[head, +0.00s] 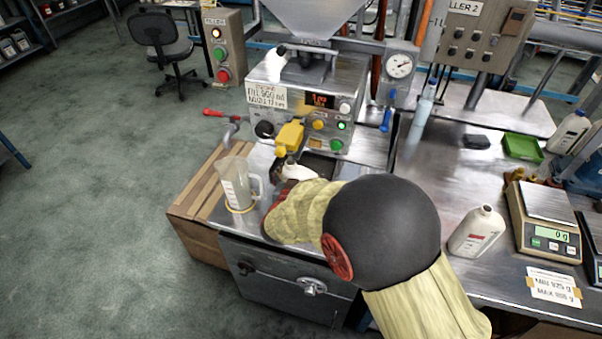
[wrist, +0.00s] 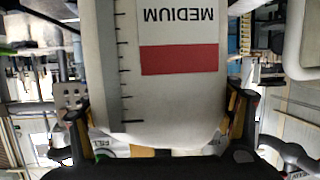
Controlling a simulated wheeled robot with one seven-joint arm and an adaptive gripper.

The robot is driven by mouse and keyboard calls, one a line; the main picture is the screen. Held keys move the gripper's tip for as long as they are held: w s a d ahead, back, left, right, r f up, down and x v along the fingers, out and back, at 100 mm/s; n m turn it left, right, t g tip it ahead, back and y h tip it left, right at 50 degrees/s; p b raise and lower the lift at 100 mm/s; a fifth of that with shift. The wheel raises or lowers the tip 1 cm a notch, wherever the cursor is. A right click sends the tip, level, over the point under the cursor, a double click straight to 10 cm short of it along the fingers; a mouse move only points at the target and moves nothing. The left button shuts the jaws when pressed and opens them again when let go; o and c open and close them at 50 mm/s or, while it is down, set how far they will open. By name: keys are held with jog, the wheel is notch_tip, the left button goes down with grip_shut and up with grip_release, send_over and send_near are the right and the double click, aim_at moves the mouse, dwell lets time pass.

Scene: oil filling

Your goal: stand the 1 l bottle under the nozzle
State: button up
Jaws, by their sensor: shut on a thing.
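My gripper (wrist: 160,112) is shut on a white bottle (wrist: 165,25) with a grey scale strip and a label reading MEDIUM over a red band. The wrist view shows it upside down, with a finger on each side. In the head view the bottle's white top (head: 296,170) shows at the front of the filling machine (head: 310,90), just below the yellow nozzle part (head: 289,137). My arm hides its lower part. I cannot tell whether the bottle's base touches the surface or whether its neck is exactly in line with the nozzle.
A clear measuring jug (head: 238,185) stands close on the left. Another white bottle (head: 477,232) with a red label stands on the right bench beside a scale (head: 545,225) reading 0 g. A green tray (head: 522,147) lies further back. The bench middle is mostly clear.

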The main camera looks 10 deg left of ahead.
jog(key=o, duration=1.4)
jog(key=shift+s, duration=0.1)
jog(key=v, duration=1.1)
jog(key=shift+s, duration=0.4)
